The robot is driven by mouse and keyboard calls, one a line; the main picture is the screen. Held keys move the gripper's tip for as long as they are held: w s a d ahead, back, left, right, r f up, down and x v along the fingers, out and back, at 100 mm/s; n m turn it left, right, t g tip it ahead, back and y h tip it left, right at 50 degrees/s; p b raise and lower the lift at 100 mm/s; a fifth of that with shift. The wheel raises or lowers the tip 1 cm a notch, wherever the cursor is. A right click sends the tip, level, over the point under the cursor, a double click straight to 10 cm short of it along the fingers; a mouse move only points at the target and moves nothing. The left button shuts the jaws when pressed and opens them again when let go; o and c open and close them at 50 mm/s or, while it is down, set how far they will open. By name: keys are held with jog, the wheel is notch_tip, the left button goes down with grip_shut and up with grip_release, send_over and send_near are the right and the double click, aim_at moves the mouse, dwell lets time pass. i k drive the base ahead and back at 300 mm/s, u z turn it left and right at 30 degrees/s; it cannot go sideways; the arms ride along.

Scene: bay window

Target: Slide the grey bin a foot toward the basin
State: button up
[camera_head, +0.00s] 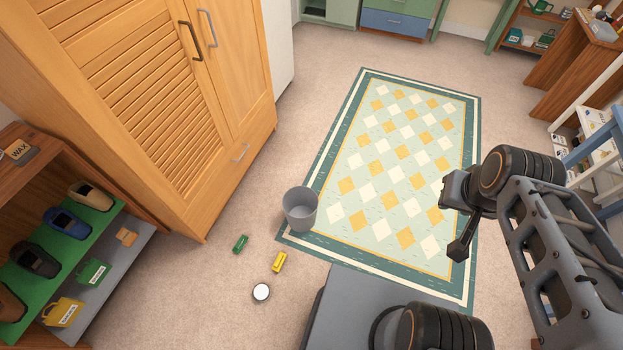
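The grey bin (300,214) is a round, open-topped bucket that looks empty. It stands upright at the left edge of the patterned rug, near its near-left corner. My gripper (452,222) hangs over the right part of the rug, well to the right of the bin and apart from it. I cannot make out a basin in this view.
A green block (240,243), a yellow block (279,262) and a round white-topped item (261,292) lie on the carpet near the bin. A wooden wardrobe (160,90) and a shoe shelf (75,255) stand left. The rug (372,257) is otherwise clear.

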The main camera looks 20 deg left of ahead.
aim_at(300, 204)
jog(key=i, duration=2.35)
jog(key=u, duration=4.4)
